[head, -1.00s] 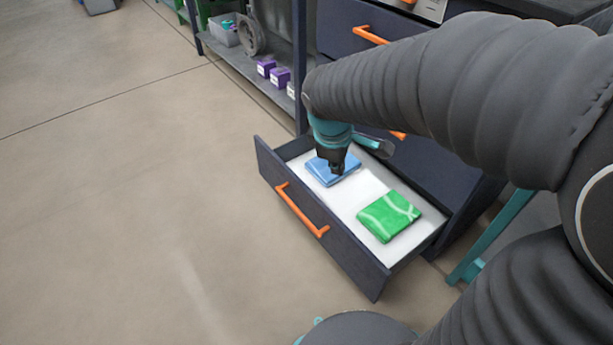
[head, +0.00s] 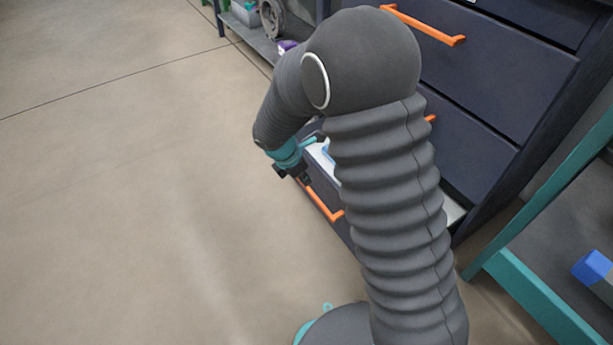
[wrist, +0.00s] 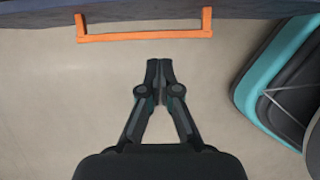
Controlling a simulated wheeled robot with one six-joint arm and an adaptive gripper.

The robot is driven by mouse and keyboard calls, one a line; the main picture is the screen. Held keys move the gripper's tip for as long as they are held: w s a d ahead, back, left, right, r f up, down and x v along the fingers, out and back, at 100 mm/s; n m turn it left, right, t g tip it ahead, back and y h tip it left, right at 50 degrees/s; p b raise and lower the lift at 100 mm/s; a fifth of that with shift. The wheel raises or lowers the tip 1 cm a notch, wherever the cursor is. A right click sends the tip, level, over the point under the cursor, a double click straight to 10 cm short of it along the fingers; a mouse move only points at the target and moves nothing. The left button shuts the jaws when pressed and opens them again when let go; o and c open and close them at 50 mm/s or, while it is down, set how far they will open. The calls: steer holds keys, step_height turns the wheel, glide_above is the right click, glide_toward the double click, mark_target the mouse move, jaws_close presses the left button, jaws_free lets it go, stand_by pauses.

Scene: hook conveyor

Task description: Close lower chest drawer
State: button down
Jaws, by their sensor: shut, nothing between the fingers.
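The lower chest drawer stands pulled out of the dark blue chest (head: 478,75). Its orange handle (head: 325,203) shows in the head view, with slivers of the white inside on both sides of my arm. My arm hides most of the drawer and most of what lies in it. In the wrist view the drawer front (wrist: 240,10) crosses the top, with the handle (wrist: 145,37) below it. My gripper (wrist: 160,62) is shut and empty, its tips pointing toward the handle with a gap between them in the picture.
A shelf with a grey bin (head: 245,12) and a purple box (head: 287,46) stands left of the chest. A teal-framed table (head: 535,300) with a blue block (head: 592,268) stands at the right. The floor at left is clear.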

mark_target(329, 190)
steer(key=w+d+f, duration=0.1)
steer(key=f, duration=0.1)
steer(key=d+f, duration=0.1)
steer(key=f, duration=0.1)
steer(key=w+d+f+b, duration=0.1)
steer(key=d+f, duration=0.1)
steer(key=shift+w+f, duration=0.2)
steer(key=shift+w, duration=0.15)
steer(key=shift+w+d, duration=0.5)
steer(key=shift+d, duration=0.25)
steer(key=shift+w+d, duration=0.1)
